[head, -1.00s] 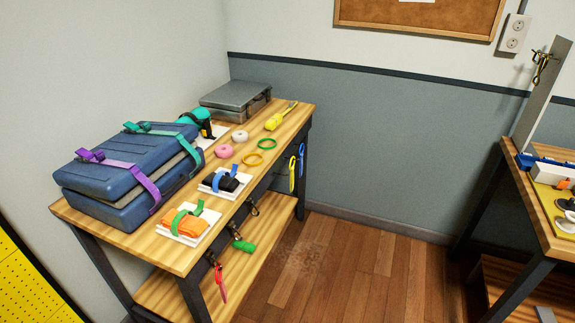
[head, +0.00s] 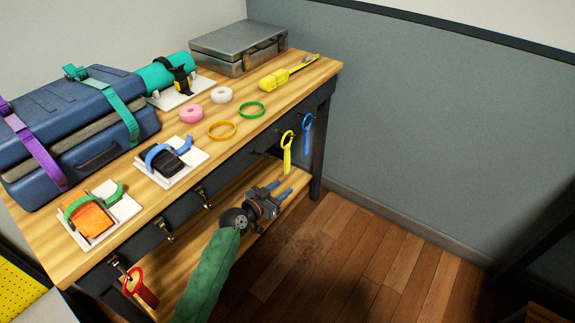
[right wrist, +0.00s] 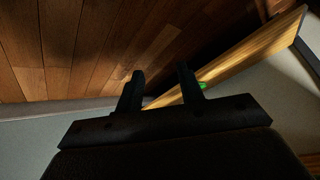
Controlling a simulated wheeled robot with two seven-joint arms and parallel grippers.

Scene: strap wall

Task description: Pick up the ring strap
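Loop-ended straps hang along the bench front: a yellow one (head: 287,153), a blue one (head: 307,134) and a red one (head: 140,286). I cannot tell which is the ring strap. An orange ring (head: 222,130) and a green ring (head: 252,110) lie flat on the bench top. My left gripper (head: 284,190) is open and empty, in front of the bench and below the yellow strap, with its fingers toward the right. My right gripper (right wrist: 160,76) is open and empty in the right wrist view; a small green thing (right wrist: 203,86) shows beside its right finger.
The wooden bench (head: 185,205) holds blue cases (head: 90,115), a grey case (head: 235,48), a yellow tool (head: 285,75), pink (head: 190,114) and white (head: 221,95) rolls, and white trays with strapped bundles. Empty hooks line its front.

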